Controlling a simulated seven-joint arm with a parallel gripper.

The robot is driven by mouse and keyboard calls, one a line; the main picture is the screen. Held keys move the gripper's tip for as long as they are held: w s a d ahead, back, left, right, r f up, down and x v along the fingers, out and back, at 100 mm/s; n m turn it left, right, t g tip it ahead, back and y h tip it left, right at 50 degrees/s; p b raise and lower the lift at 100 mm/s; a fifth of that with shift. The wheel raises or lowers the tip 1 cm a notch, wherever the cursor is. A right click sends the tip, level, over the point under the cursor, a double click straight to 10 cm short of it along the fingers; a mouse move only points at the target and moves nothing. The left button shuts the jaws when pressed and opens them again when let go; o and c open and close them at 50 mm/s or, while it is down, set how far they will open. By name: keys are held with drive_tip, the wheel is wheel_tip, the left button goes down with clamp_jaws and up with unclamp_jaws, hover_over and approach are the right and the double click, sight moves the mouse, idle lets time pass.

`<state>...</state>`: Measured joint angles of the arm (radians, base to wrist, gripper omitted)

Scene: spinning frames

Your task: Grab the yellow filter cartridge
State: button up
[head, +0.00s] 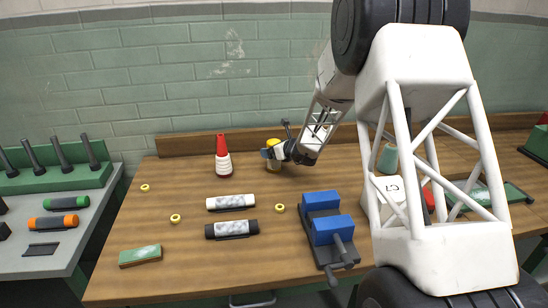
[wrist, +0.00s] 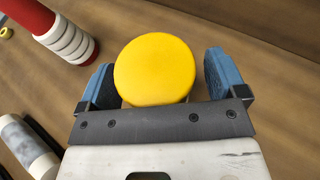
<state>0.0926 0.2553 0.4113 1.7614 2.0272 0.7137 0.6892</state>
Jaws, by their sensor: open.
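The yellow filter cartridge (wrist: 154,69) shows its round yellow top in the wrist view, between the two blue fingers of my gripper (wrist: 152,82). A gap shows between the cartridge and the right finger; the left finger is close to its edge. In the head view the cartridge (head: 273,143) stands upright near the back of the wooden table, partly hidden by my gripper (head: 270,154). My gripper is open around it. Whether either finger touches it I cannot tell.
A red-and-white cone-like spool (head: 223,160) stands left of the cartridge. A white cylinder (head: 231,202), a black cylinder (head: 231,229), small yellow rings (head: 175,218) and a blue vise (head: 325,225) lie nearer the front.

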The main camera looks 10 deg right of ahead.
sight(272, 141)
drive_tip(key=c, duration=1.1)
drive_tip(key=shift+r, duration=0.15)
wheel_tip(272, 141, up, 3)
drive_tip(key=shift+s+r, duration=0.15)
drive_tip(key=shift+r, duration=0.05)
drive_tip(key=s, duration=0.5)
drive_tip(key=s+r, duration=0.1)
drive_tip(key=s, duration=0.9)
drive_tip(key=shift+s+d+r, duration=0.2)
drive_tip(key=shift+s, duration=0.15)
